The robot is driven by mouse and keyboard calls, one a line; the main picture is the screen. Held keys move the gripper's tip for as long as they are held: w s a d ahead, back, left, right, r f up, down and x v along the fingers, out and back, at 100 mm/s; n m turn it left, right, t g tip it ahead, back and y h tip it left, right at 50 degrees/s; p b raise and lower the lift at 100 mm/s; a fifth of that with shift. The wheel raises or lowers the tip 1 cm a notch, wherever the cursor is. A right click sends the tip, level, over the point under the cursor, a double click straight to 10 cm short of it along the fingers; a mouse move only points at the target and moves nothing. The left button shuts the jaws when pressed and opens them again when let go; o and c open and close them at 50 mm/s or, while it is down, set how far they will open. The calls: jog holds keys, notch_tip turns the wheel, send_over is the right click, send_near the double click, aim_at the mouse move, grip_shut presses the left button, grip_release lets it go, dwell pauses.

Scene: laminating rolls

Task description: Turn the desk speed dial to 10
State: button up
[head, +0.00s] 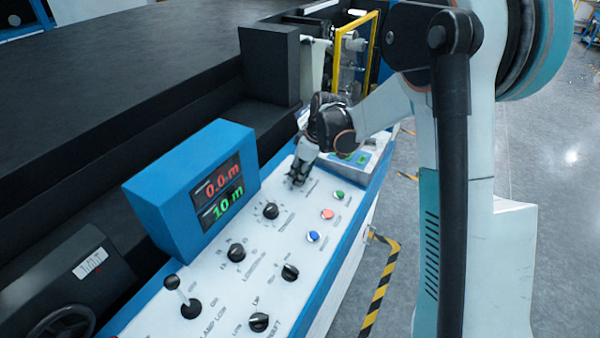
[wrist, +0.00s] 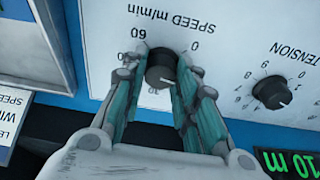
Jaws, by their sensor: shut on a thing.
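The speed dial (wrist: 161,68) is a black round knob on the white desk panel, under upside-down lettering "SPEED m/min" in the wrist view. A 60 stands at its upper left and a 0 at its upper right. A pale pointer mark shows near the knob's lower edge; its exact reading is unclear because the fingers cover most of the scale. My gripper (wrist: 157,82) has its teal-padded fingers shut on the knob, one on each side. In the head view my gripper (head: 297,178) reaches down to the far part of the panel and hides the dial.
The tension dial (wrist: 272,92) is beside the speed dial. A blue display box (head: 190,185) reads 0.0 m and 10 m. Coloured buttons (head: 327,214), more knobs (head: 236,252) and a lever (head: 190,308) share the panel. A yellow-framed guard (head: 355,50) stands behind.

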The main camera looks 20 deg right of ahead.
jog(key=shift+n, duration=0.8)
jog(key=o, duration=1.1)
jog(key=shift+c, duration=0.2)
jog(key=v, duration=1.2)
jog(key=shift+w+d, duration=0.1)
jog(key=shift+w, duration=0.05)
